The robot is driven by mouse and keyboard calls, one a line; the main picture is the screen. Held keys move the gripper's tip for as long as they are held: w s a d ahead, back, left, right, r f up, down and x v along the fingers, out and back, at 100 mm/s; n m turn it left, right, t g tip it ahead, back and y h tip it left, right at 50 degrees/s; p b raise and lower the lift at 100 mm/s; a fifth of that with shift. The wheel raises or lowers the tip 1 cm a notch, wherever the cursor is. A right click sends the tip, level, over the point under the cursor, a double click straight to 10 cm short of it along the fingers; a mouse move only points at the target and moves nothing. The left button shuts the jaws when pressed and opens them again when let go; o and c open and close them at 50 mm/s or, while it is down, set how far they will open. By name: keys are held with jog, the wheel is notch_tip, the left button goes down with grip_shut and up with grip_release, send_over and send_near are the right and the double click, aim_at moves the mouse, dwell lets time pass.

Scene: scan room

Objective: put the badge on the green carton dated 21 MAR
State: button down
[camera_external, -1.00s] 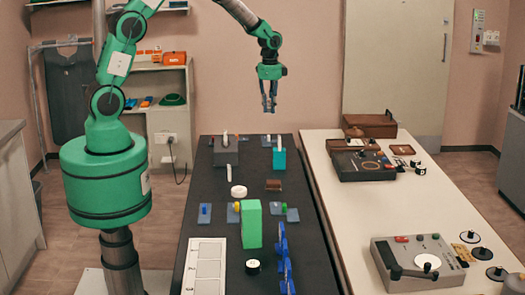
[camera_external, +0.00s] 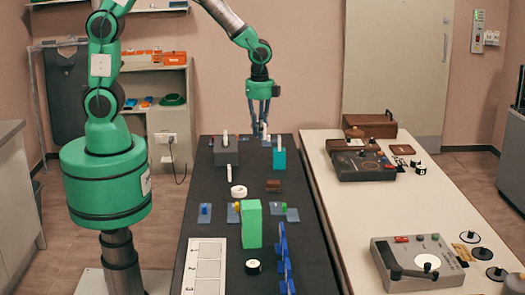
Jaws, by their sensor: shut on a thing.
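A green carton (camera_external: 251,226) stands upright on the near half of the dark table. Its date is not readable. A shorter teal carton (camera_external: 279,160) stands near the table's far end. My gripper (camera_external: 263,132) points down at the far end, just behind and left of the teal carton.
Several blue cards with knobs, such as one at left (camera_external: 205,213), lie on the dark table. A grey block (camera_external: 226,155), a white roll (camera_external: 238,192), a brown block (camera_external: 273,186), a numbered white board (camera_external: 206,268) and a blue rack (camera_external: 285,260) also stand there.

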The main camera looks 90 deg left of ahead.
jog(key=s+d+f+m, duration=0.2)
jog(key=s+d+m, duration=0.5)
jog(key=s+d, duration=1.15)
jog(key=f, duration=0.3)
jog(key=d+f, duration=0.1)
jog(key=f, duration=0.1)
jog(key=shift+s+d, duration=0.1)
jog(key=shift+s, duration=0.15)
jog(key=shift+w, duration=0.1)
send_over(249, 205)
jog(key=shift+s+a+f+b, duration=0.15)
jog(key=shift+s+f+b, duration=0.1)
jog(key=shift+f, duration=0.1)
jog(key=shift+s+a+f+b, duration=0.1)
jog(key=shift+a+f+b, duration=0.1)
jog(key=shift+f, duration=0.15)
jog(key=shift+w+d, duration=0.2)
jog(key=shift+w, duration=0.2)
jog(key=shift+f, duration=1.8)
